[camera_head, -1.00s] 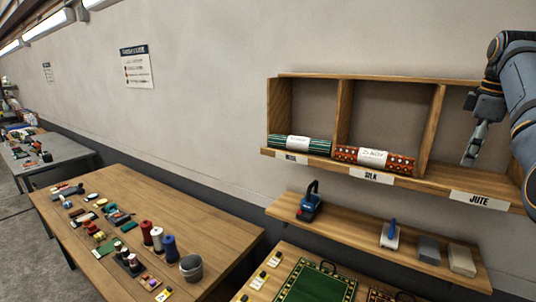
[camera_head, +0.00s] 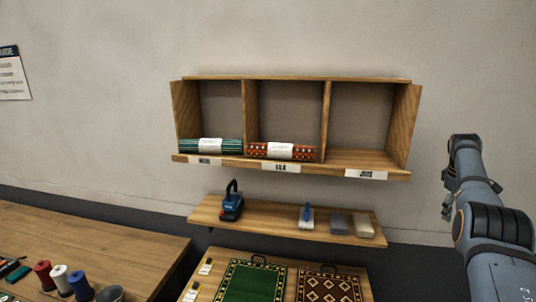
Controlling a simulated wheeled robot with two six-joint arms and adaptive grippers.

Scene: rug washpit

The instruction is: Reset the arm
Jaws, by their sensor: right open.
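My right arm comes in at the right edge, and my right gripper (camera_head: 448,202) is at the right, clear of the wall shelf and apart from everything. It is seen edge-on and small, open, with nothing visible in it. My left gripper is not in view. The wall shelf (camera_head: 400,125) has three compartments. A green striped rolled rug (camera_head: 225,147) lies in the left one, labelled wool. A red patterned rolled rug (camera_head: 305,153) lies in the middle one, labelled silk. The right one, labelled jute, is empty.
A lower shelf (camera_head: 270,224) holds a blue tool (camera_head: 232,202), a blue-handled brush (camera_head: 306,217) and two blocks. Below, a table carries a green rug (camera_head: 250,282) and a brown patterned rug (camera_head: 330,287). A wooden table (camera_head: 110,235) with spools (camera_head: 79,284) stands left.

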